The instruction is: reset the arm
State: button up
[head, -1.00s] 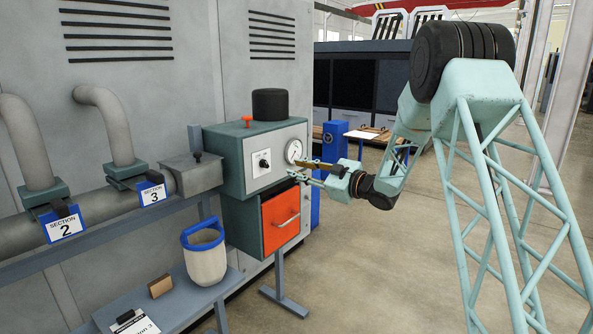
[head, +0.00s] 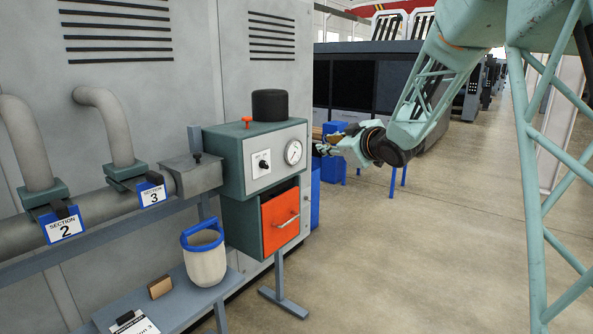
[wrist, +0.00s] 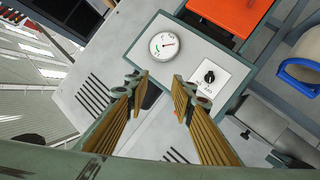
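My gripper (wrist: 160,98) shows in the wrist view with its two fingers apart and nothing between them. Beyond the fingertips is the grey front panel of the machine, with a round gauge (wrist: 164,44) and a black knob (wrist: 209,76). In the head view my gripper (head: 322,146) is to the right of the teal machine box (head: 226,160), beside the gauge (head: 293,152). Its fingertips are partly hidden or too small there to tell whether they touch the box.
The orange drawer (head: 280,222) is below the panel. A white bucket with a blue handle (head: 205,258) stands on the low shelf (head: 182,297) to the left. Pipes with section labels run along the grey wall. The floor (head: 430,260) on the right is clear.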

jog(key=s+d+r+m+g+h, duration=0.2)
jog(key=s+d+m+h, duration=0.35)
jog(key=s, duration=0.95)
jog(key=s+d+r+m+g+h, duration=0.1)
jog(key=s+d+r+m+h, duration=0.1)
jog(key=s+d, duration=0.9)
jog(key=s+a+f+m+g, duration=0.1)
jog(key=s+a+f+g, duration=0.1)
jog(key=s, duration=1.3)
jog(key=s+a+f+m+g, duration=0.1)
jog(key=s+f, duration=0.3)
jog(key=s, duration=1.1)
jog(key=s+a+f+m+g+y, duration=0.1)
jog(key=s+a+f+g, duration=0.2)
jog(key=s, duration=1.2)
jog(key=shift+s+f+m+g, duration=0.15)
jog(key=shift+s+m+g, duration=0.2)
jog(key=shift+g, duration=0.05)
jog(key=shift+o, duration=0.6)
jog(key=shift+a, duration=0.1)
